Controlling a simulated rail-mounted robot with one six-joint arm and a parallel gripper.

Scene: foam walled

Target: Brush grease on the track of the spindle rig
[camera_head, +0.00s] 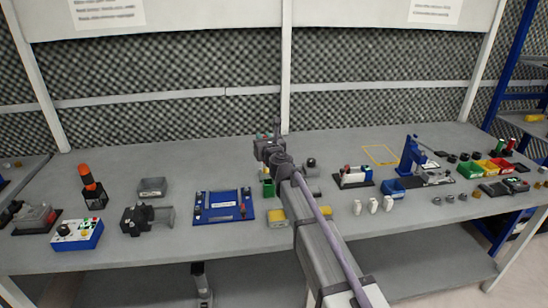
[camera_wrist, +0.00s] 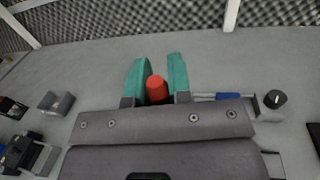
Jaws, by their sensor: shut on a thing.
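My gripper (camera_head: 266,140) is over the middle of the bench, beyond the blue plate. In the wrist view its teal fingers (camera_wrist: 157,66) are shut on a red round-ended thing (camera_wrist: 157,89). Its lower part is hidden by my gripper body, and no bristles show, so I cannot tell if it is a brush. A blue plate (camera_head: 217,215) with dark fittings and a pale label lies left of my arm; I cannot tell if it is the spindle rig. A green container (camera_head: 268,188) stands close below my gripper, partly hidden by my arm.
A black-knobbed thing (camera_wrist: 274,99) stands right of my gripper, beside a blue-handled tool (camera_wrist: 228,97). Left are a grey bin (camera_head: 152,188), a dark clamp-like fixture (camera_head: 140,218) and an orange-topped bottle (camera_head: 85,178). A blue press (camera_head: 411,158) stands right. The bench's back is mostly clear.

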